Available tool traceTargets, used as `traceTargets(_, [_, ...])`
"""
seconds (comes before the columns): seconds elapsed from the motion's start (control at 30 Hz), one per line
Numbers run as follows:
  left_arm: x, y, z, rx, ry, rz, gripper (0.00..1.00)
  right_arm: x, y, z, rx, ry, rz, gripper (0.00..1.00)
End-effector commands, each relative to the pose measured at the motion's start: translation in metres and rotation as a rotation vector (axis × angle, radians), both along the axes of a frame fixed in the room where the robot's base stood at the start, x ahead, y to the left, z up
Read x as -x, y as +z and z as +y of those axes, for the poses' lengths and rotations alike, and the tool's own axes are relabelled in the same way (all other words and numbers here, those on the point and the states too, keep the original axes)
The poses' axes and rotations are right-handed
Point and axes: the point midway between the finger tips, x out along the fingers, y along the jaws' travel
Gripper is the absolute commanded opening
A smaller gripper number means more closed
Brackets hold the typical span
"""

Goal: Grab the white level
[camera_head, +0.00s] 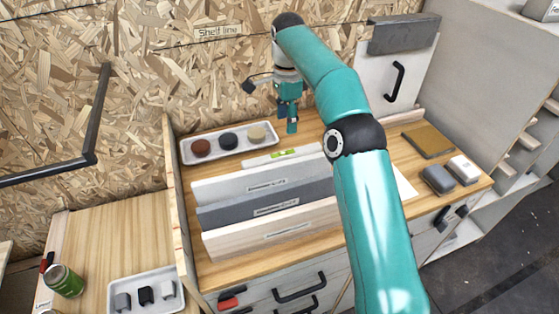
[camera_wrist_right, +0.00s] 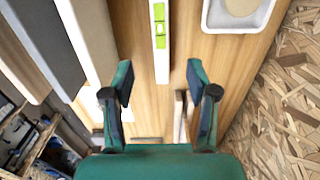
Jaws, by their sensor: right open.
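The white level (camera_head: 283,155) lies on the wooden worktop behind the row of long boards, with a green vial section near its middle. In the right wrist view the white level (camera_wrist_right: 161,48) runs up the picture, its near end between the fingers in the image. My right gripper (camera_head: 290,118) is above the worktop, just behind the level in the head view. In the wrist view the right gripper (camera_wrist_right: 158,85) is open, with nothing held between its fingers. My right arm hides part of the worktop to the right. My left gripper is not in view.
Long white, grey and wood-toned boards (camera_head: 265,207) stand in front of the level. Two small blocks (camera_head: 437,180) and a brown pad (camera_head: 428,139) lie at the right.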

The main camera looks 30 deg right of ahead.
Motion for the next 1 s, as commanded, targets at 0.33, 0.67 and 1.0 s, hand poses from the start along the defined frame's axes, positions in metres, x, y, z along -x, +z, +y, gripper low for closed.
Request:
traceTargets(0.33, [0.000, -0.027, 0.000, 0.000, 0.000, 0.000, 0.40, -0.004, -0.073, 0.006, -0.001, 0.010, 0.002, 0.58])
traceTargets(0.67, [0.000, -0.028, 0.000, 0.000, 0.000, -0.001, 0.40, -0.005, -0.095, 0.008, -0.001, 0.011, 0.002, 0.58])
traceTargets(1.0, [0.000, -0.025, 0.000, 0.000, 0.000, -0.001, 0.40, -0.005, -0.135, 0.011, -0.001, 0.011, 0.000, 0.58])
